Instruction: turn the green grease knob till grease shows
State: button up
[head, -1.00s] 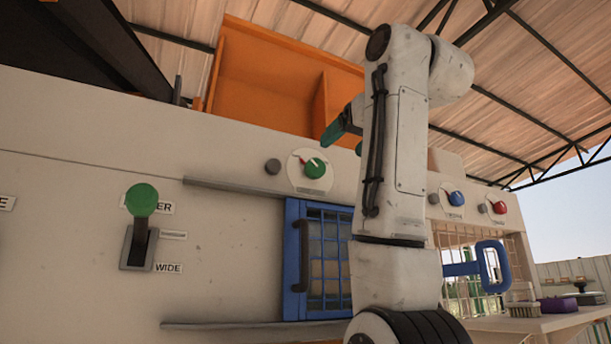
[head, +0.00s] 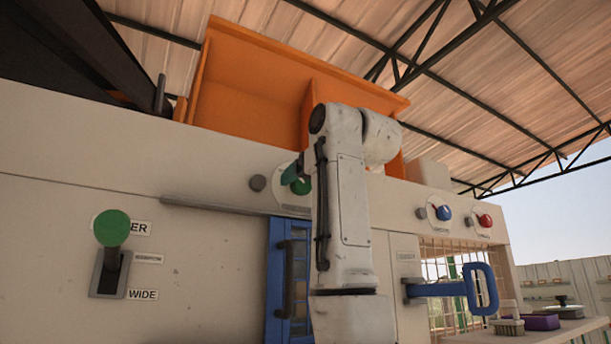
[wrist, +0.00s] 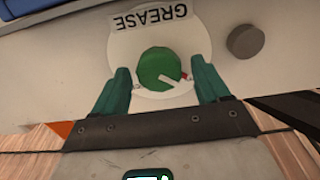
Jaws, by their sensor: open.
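The green grease knob (wrist: 158,68) sits on a round white dial plate (wrist: 122,45) labelled GREASE, upside down in the wrist view. A small red and white pointer shows at the knob's lower right edge there. My gripper (wrist: 161,73) is open, with one green finger on each side of the knob. Gaps show between the fingers and the knob; I cannot tell how deep the fingers reach. In the head view my gripper (head: 293,174) is in front of the dial and partly hides the knob (head: 304,187). I cannot make out any grease.
A grey button (head: 257,183) is left of the dial. A blue barred door (head: 278,280) is below it. A green-topped lever (head: 112,228) is at left. Blue (head: 444,212) and red (head: 485,220) knobs and a blue handle (head: 483,290) are at right.

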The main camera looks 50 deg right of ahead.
jog(key=c, duration=1)
jog(key=shift+m, duration=0.3)
jog(key=m, duration=0.3)
jog(key=shift+m, duration=0.4)
jog(key=m, duration=0.4)
jog(key=shift+d+m, duration=0.15)
jog(key=shift+m, duration=0.15)
jog(key=m, duration=0.4)
jog(key=shift+f, duration=0.15)
jog(key=shift+d+f+m, duration=0.1)
jog(key=shift+m, duration=1.3)
jog(key=shift+f+m, duration=0.1)
jog(key=shift+m, duration=1.3)
